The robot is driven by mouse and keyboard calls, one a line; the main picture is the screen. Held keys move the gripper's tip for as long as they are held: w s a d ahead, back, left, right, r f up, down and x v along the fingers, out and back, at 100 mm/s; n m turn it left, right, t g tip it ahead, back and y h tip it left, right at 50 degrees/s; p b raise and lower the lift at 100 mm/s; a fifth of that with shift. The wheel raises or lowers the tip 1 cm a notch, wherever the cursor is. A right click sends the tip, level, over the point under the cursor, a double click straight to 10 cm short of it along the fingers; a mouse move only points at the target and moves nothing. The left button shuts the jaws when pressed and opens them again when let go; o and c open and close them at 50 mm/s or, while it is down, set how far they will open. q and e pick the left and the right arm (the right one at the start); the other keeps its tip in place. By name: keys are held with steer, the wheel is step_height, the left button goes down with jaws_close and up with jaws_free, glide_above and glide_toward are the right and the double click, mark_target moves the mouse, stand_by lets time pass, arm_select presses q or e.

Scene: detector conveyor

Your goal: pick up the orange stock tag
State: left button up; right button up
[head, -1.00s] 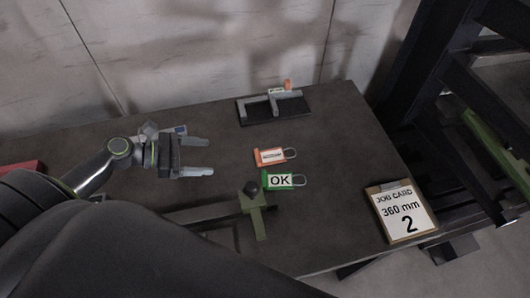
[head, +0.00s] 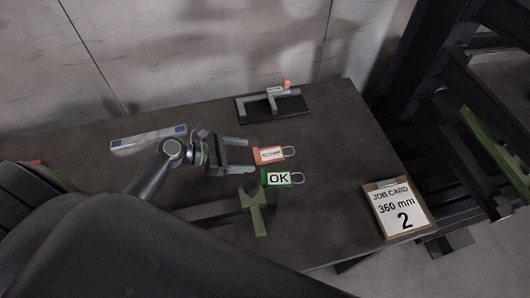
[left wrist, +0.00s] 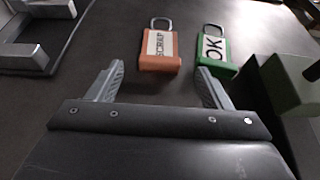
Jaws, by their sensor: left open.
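The orange stock tag (head: 268,155) lies flat on the dark table, with a white label and a grey loop at its right end. In the left wrist view the orange tag (left wrist: 160,48) lies just ahead of the fingers, between their lines, and its label seems to read SCRAP. My left gripper (head: 242,155) is open and empty, its fingertips just short of the tag's left end. It also shows in the left wrist view (left wrist: 160,84). The right gripper is not in view.
A green OK tag (head: 280,178) lies close beside the orange one. A green fixture (head: 254,205) stands nearer me. A black plate with a grey bracket (head: 275,106) lies behind. A job card (head: 398,208) lies at the right edge. A grey bar (head: 145,138) lies back left.

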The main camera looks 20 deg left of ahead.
mark_target(254, 155)
arm_select(q)
steer(key=shift+x, duration=1.55)
steer(key=shift+c, duration=0.2)
steer(key=shift+r, duration=0.1)
steer(key=c, duration=1)
